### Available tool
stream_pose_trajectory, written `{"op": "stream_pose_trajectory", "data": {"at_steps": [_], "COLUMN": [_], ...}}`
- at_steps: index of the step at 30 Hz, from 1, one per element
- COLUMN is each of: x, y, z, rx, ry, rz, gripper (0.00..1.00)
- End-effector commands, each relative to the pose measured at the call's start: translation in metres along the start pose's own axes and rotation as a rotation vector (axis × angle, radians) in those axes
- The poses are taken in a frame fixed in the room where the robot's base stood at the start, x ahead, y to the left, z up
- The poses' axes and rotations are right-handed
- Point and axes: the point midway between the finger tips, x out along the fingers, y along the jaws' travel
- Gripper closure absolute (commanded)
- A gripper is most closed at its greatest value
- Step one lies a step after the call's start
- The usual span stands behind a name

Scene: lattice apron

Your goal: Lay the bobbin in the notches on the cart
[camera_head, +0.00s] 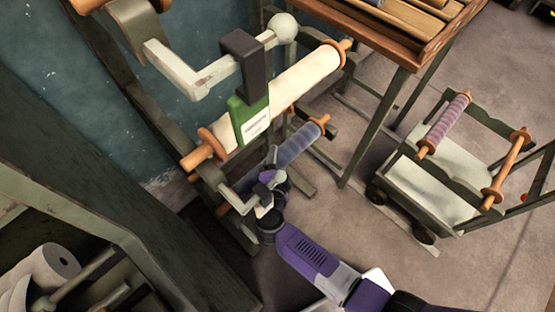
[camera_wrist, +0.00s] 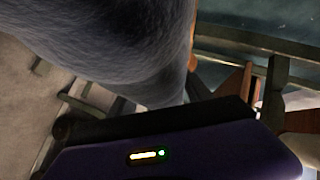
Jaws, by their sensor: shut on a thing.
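A bobbin wound with grey-blue yarn (camera_head: 297,147) with orange ends lies slanted below a larger cream roll. My gripper (camera_head: 267,182) is shut on it near its middle. In the wrist view, the grey-blue yarn (camera_wrist: 110,45) fills the upper left, close to the jaws. Its ends are close to the green wooden stand; I cannot tell whether they rest on it. The cart (camera_head: 425,185) stands at the right, with a pale deck and green notched rails. A purple bobbin (camera_head: 445,122) and a bare orange spool (camera_head: 507,168) lie across its rails.
The cream roll (camera_head: 305,85) with a green label block and a crank sits above my gripper. A wooden table (camera_head: 405,52) stands between stand and cart at the back. A shelf with white rolls (camera_head: 50,268) is at lower left. Grey floor is open before the cart.

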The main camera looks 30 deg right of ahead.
Motion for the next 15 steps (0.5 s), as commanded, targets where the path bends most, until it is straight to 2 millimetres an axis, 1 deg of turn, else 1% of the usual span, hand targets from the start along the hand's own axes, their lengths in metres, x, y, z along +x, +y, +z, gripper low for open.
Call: {"op": "stream_pose_trajectory", "data": {"at_steps": [5,10,11,13,14,15], "x": [-0.0001,0.0015,0.0012,0.0011,0.001,0.001], "y": [-0.0011,0.0029,0.0039,0.0036,0.0036,0.0036], "z": [-0.0004,0.0008,0.0007,0.0006,0.0006,0.0006], "rx": [0.001,0.0,0.0,0.0,0.0,0.0], "ry": [0.001,0.001,0.001,0.001,0.001,0.001], "rz": [-0.002,-0.001,0.001,0.001,0.001,0.001], "gripper": [1.0,1.0,0.39,0.25,0.21,0.21]}}
